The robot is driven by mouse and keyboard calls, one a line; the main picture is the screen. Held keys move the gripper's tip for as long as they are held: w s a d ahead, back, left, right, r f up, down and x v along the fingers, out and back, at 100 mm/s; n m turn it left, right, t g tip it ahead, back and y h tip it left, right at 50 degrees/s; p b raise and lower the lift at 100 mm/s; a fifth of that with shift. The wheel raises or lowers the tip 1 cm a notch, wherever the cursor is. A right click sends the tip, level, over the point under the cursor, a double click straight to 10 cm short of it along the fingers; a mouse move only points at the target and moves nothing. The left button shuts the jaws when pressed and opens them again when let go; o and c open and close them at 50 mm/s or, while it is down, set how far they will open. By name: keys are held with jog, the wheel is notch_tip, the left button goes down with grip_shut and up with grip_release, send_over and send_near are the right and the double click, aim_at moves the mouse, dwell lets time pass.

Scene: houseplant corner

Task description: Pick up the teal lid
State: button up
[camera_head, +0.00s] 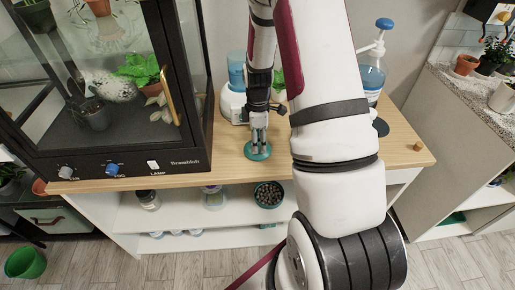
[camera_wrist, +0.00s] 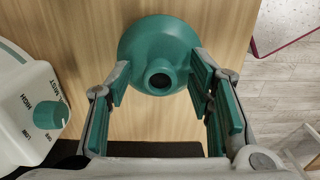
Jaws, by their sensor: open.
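The teal lid (camera_head: 257,153) lies on the wooden counter, in front of a white and blue appliance. In the wrist view the lid (camera_wrist: 150,38) is a round funnel-like piece with a short raised neck and a dark hole facing the camera. My gripper (camera_head: 259,137) points down right above it. In the wrist view my gripper (camera_wrist: 159,77) is open, with one teal-padded finger on each side of the neck. The fingers look empty, and I cannot tell whether they touch the lid. In the head view they partly hide it.
The white humidifier-like appliance (camera_head: 232,101) with a knob stands close on the left. A glass cabinet (camera_head: 130,165) fills the counter's left end. A pump bottle (camera_head: 372,80) stands behind my arm. The counter's front right (camera_head: 400,165) is mostly bare.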

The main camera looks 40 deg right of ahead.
grip_shut()
jog(key=shift+r, duration=0.1)
dwell(0.3)
